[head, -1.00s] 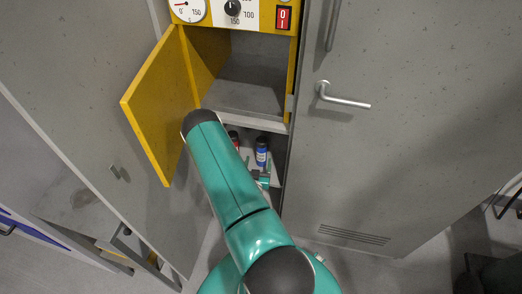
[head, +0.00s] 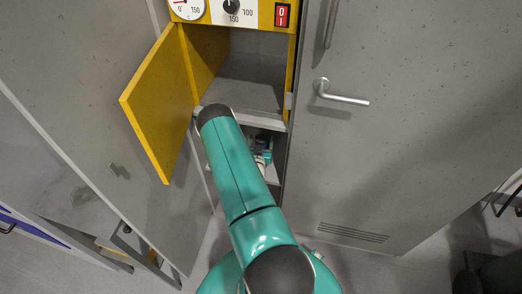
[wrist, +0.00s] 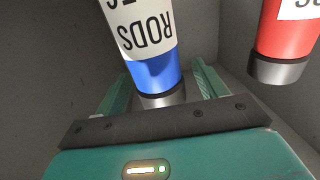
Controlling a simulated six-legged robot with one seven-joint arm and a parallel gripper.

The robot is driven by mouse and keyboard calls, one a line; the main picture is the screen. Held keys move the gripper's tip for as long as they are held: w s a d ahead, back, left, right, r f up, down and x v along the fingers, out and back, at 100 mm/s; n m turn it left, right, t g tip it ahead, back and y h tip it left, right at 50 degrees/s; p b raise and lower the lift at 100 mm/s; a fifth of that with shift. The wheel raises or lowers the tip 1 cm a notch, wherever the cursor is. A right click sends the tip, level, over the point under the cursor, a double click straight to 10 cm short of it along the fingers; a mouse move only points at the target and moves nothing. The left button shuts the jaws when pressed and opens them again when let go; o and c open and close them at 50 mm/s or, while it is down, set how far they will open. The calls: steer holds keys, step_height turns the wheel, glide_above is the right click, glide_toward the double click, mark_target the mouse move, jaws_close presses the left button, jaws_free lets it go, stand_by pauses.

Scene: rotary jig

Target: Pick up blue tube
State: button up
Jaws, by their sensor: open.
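The blue tube (wrist: 155,73) has a white label reading "RODS" and a dark grey cap. It stands between the two teal fingers of my gripper (wrist: 163,70) in the wrist view. The fingers are open, with a gap visible at each side of the tube near the cap. In the head view my gripper (head: 262,153) is inside the lower compartment, and my arm hides most of it. The blue tube can hardly be made out there.
A red tube (wrist: 286,38) with a grey cap stands close to the right finger. The lower compartment (head: 272,175) is narrow, with grey walls. A yellow door (head: 158,105) hangs open at the left above it, and a grey door with a handle (head: 340,97) is at the right.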

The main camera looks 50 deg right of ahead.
steer(key=c, duration=1.6)
jaws_close()
steer(key=shift+r, duration=0.15)
